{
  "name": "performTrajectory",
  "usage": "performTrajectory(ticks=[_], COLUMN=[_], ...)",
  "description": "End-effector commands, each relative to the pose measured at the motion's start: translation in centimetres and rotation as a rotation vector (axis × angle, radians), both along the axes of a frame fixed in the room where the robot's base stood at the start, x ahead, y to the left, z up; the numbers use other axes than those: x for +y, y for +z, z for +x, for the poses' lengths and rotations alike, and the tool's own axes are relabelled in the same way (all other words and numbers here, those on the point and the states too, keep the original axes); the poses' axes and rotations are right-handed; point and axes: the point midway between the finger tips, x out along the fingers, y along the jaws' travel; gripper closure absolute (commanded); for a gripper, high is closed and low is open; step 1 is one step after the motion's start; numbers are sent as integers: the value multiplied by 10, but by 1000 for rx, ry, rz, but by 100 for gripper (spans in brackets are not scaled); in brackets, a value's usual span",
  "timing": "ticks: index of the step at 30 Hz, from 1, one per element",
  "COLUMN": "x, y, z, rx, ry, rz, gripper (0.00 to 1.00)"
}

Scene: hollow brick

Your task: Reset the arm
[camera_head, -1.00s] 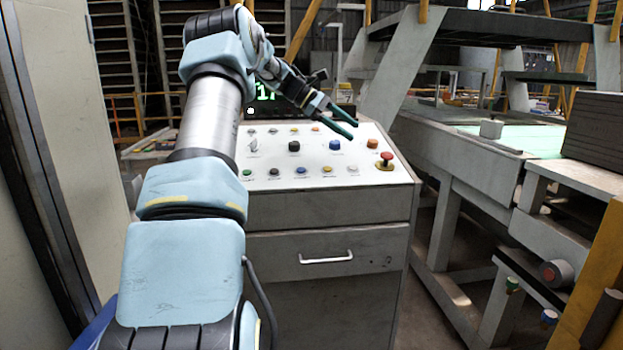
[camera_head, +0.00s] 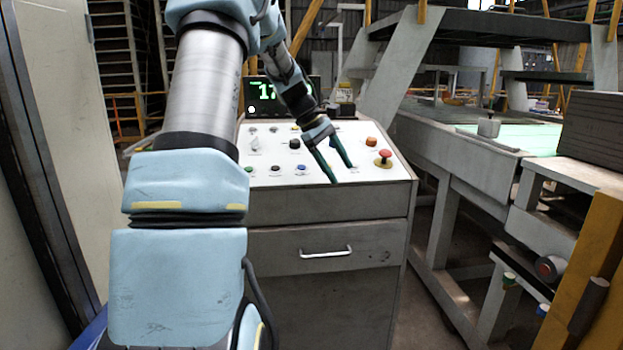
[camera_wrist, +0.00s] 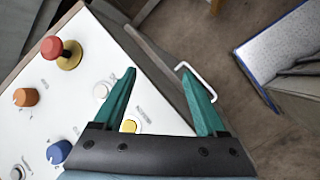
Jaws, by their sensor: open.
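My gripper (camera_head: 343,172) is open and empty, with its two green fingers pointing down in front of the sloped white control panel (camera_head: 262,178) in the head view. In the wrist view my gripper (camera_wrist: 168,88) spreads its fingers over the panel's edge, with a yellow button (camera_wrist: 128,126) partly behind the left finger. My arm rises on the left of the head view and bends over toward the panel. Whether the fingertips touch the panel cannot be told.
A red mushroom button (camera_head: 384,155) stands at the panel's right. A cabinet drawer with a white handle (camera_head: 326,252) is below. A lit display (camera_head: 265,92) stands behind. A pale wall panel (camera_head: 85,120) is close on the left, and a conveyor frame (camera_head: 450,150) on the right.

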Motion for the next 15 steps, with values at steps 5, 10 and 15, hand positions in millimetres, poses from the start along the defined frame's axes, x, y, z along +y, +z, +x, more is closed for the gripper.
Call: performTrajectory(ticks=[5,10,15], x=[42,87,119], y=[-36,-64,-84], z=[-72,-149,-213], rx=[-138,-260,-348], ry=[-198,-448,-673], rz=[218,395,498], gripper=[26,26,26])
